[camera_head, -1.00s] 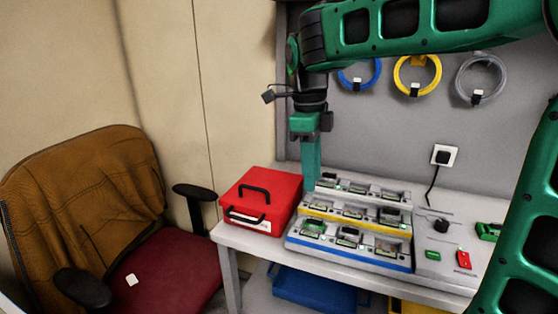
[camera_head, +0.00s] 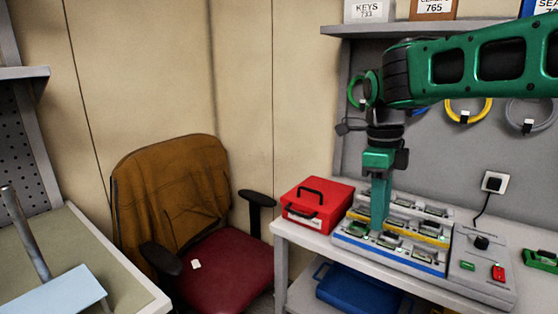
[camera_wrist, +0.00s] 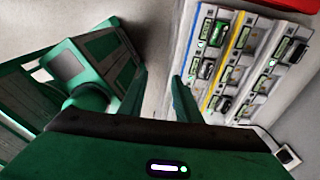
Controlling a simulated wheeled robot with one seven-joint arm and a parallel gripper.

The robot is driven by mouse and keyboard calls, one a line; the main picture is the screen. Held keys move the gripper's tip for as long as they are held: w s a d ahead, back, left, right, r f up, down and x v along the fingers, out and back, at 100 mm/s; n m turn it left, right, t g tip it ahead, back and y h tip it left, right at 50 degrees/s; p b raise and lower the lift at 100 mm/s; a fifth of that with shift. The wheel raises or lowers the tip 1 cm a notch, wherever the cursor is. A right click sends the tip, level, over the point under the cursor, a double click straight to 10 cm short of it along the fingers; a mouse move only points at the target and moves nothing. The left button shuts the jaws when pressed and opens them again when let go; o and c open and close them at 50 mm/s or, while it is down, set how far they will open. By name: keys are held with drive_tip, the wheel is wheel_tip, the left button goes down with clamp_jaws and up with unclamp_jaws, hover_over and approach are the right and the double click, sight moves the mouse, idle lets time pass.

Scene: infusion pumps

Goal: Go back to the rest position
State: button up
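My gripper (camera_head: 379,229) hangs pointing down from my green arm, in front of the left part of the pump rack in the head view. In the wrist view my gripper (camera_wrist: 158,85) shows two teal fingers apart, with nothing between them. The pump rack (camera_head: 386,256) stands on the grey bench, with blue, yellow and grey rows holding several small devices. In the wrist view the rack (camera_wrist: 222,60) lies to the right of the fingers. My fingers hide part of the rack in the head view.
A red case (camera_head: 317,203) stands left of the rack on the grey bench (camera_head: 308,241). A chair (camera_head: 228,270) with a brown jacket is left of the bench. Another table (camera_head: 75,235) is at the far left. Cable coils and a socket (camera_head: 494,182) are on the back wall.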

drive_tip(key=s+d+f+n, duration=0.2)
drive_tip(key=s+d+n, duration=0.25)
drive_tip(key=d, duration=0.25)
drive_tip(key=s+d+f+n, duration=0.3)
drive_tip(key=s+d+n, duration=0.1)
drive_tip(key=s+d, duration=0.25)
drive_tip(key=s+d+f+n, duration=0.2)
drive_tip(key=s+f+n, duration=0.1)
drive_tip(key=s+n, duration=0.2)
drive_tip(key=s+d+f+n+y, duration=0.1)
drive_tip(key=s+d+f+n, duration=0.2)
drive_tip(key=s, duration=0.5)
drive_tip(key=shift+d+f+n+t, duration=0.35)
drive_tip(key=shift+f+n, duration=0.3)
drive_tip(key=shift+n, duration=0.4)
drive_tip(key=shift+w, duration=0.15)
drive_tip(key=shift+w+f, duration=0.25)
drive_tip(key=shift+w, duration=0.2)
